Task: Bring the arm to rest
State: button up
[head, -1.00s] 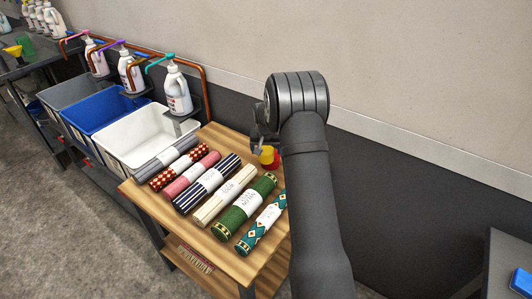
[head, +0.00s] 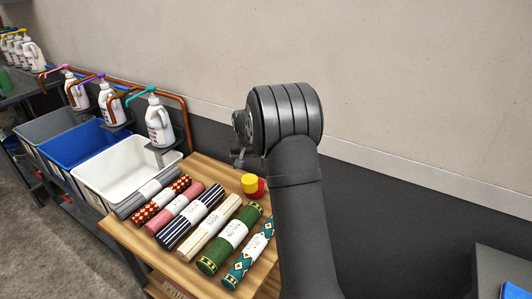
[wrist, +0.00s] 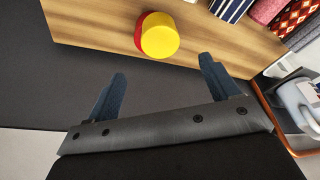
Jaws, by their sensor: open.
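My gripper (wrist: 160,88) shows in the wrist view with its two blue fingers wide apart and nothing between them. In the head view my arm rises in front of the wooden table's right side, and its wrist hides most of the gripper (head: 240,155). The gripper is at the table's back edge, near a yellow and red round object (head: 250,184). That object stands on the table and shows in the wrist view (wrist: 160,37), beyond the fingers and apart from them.
Several rolled rugs (head: 207,230) lie side by side on the wooden table (head: 122,234). White (head: 110,185), blue (head: 68,158) and grey (head: 36,138) bins stand at left, with pump bottles (head: 159,125) behind them. A wall is behind the arm. A dark surface (head: 500,270) is at lower right.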

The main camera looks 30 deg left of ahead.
aim_at(250, 179)
jog(key=x, duration=1.2)
jog(key=shift+d+f, duration=0.1)
jog(key=shift+f, duration=0.15)
notch_tip(250, 179, up, 2)
jog(key=shift+r, duration=0.55)
